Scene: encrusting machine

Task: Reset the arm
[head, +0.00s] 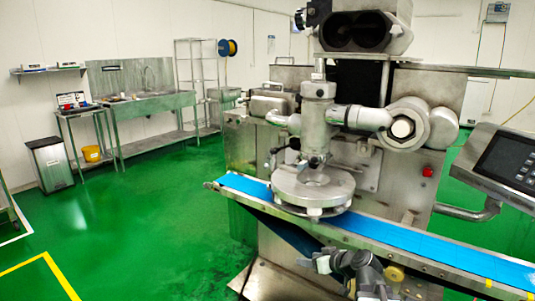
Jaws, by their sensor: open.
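My arm shows at the bottom centre of the head view, folded low in front of the conveyor. My gripper (322,262) is at its left end, small and partly hidden by my arm links; it is open, and I see nothing held in it. It appears just below the near edge of the blue conveyor belt (400,236), and I cannot tell the exact gap. The encrusting machine (245,140) stands behind, with a round metal disc unit (313,186) over the belt.
The conveyor's metal side rail runs from centre to lower right. A control panel (505,160) juts in at right. Open green floor (130,225) lies at left.

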